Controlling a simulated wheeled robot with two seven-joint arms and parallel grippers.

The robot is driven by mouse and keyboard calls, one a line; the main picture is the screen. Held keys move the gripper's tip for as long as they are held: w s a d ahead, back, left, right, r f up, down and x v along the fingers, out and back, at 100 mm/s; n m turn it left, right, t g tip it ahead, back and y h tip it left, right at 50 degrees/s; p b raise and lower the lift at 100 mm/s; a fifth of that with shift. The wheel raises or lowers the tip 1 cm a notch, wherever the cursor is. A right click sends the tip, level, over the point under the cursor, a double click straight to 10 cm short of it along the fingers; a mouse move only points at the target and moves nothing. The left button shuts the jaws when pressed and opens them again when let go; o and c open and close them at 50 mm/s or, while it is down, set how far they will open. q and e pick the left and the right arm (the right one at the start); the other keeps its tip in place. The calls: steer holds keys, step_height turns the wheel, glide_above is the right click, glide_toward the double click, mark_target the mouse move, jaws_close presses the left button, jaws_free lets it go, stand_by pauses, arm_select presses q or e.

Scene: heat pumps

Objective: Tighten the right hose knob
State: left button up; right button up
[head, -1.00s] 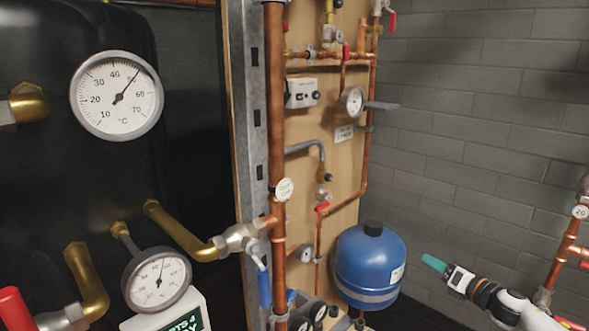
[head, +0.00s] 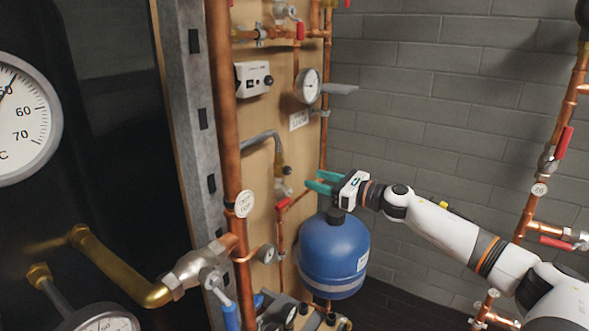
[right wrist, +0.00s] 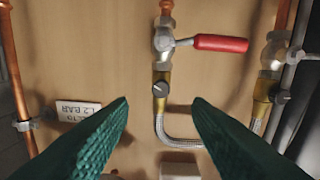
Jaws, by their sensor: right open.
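The right hose knob (head: 287,170) is a small dark knob on a brass fitting at the right end of the grey braided hose (head: 262,136). The right wrist view appears upside down; there this knob (right wrist: 160,89) shows between and beyond the fingertips, above the hose bend. A second dark knob (right wrist: 283,93) sits on the hose's other end. My right gripper (head: 318,181) has teal fingers, is open and empty, and points left toward the board, right of the knob. The fingers are apart from the knob. My left gripper is not in view.
A blue tank (head: 332,252) stands just below my right gripper. A red-handled valve (right wrist: 220,43) adjoins the knob's fitting. A pressure gauge (head: 308,86) and a vertical copper pipe (head: 222,90) flank the hose area. Free air lies in front of the brick wall.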

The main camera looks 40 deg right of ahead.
mark_target(290, 171)
steer(key=p+x, duration=0.2)
steer(key=x, duration=0.5)
steer(key=shift+r+p, duration=0.15)
steer(key=shift+p, duration=0.25)
steer(key=shift+w+a, duration=0.15)
steer(key=shift+w, duration=0.1)
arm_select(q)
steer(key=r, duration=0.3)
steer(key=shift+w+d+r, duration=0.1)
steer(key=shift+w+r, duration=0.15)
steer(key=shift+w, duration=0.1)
arm_select(e)
steer(key=shift+c, duration=0.3)
jaws_close()
